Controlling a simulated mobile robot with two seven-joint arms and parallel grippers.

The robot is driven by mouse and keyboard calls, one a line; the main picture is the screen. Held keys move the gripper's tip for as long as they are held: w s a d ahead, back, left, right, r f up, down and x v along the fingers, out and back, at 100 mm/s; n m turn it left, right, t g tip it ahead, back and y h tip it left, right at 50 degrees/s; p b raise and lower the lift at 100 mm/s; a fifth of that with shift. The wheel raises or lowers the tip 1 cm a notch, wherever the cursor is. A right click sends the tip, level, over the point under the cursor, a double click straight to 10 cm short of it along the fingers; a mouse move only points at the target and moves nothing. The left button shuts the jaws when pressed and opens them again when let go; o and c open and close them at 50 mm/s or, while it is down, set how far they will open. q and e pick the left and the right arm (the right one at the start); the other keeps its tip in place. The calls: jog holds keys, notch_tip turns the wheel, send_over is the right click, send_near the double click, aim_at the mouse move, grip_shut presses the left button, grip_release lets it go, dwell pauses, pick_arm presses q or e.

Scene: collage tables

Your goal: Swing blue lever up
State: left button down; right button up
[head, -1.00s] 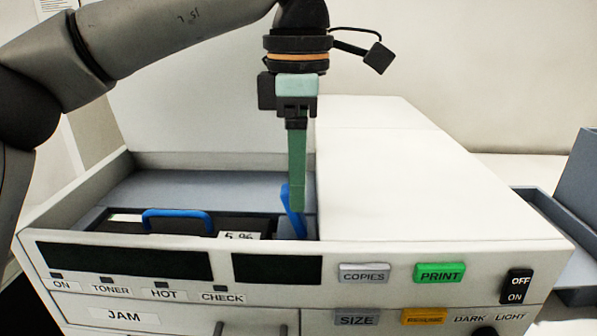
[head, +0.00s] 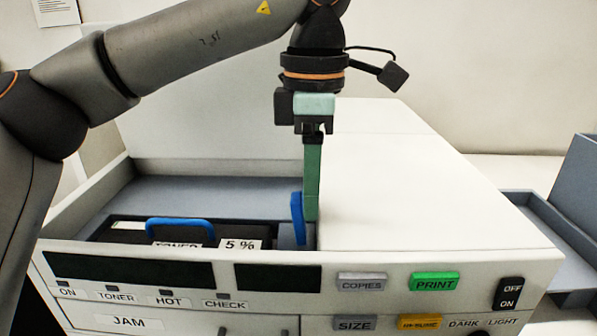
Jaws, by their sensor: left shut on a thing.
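The blue lever (head: 297,218) stands nearly upright in the open bay of the copier, at the right end of the black toner cartridge. My left gripper (head: 309,212) points straight down into the bay, its green fingers shut on the lever. The fingers partly cover the lever's right side. My right gripper is not in view.
The black toner cartridge (head: 130,233) has a blue handle (head: 180,222) and a "5 %" label (head: 240,245). The white copier top (head: 420,190) rises just right of my gripper. The front panel carries the green PRINT button (head: 435,281). A grey tray (head: 560,240) is at the right.

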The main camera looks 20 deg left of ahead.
pick_arm(q)
jog(key=shift+d, duration=0.25)
jog(key=shift+c, duration=1.4)
grip_release()
jog(key=shift+w+d, duration=0.1)
notch_tip(320, 180, up, 12)
jog(key=p, duration=0.2)
jog(key=shift+r, duration=0.25)
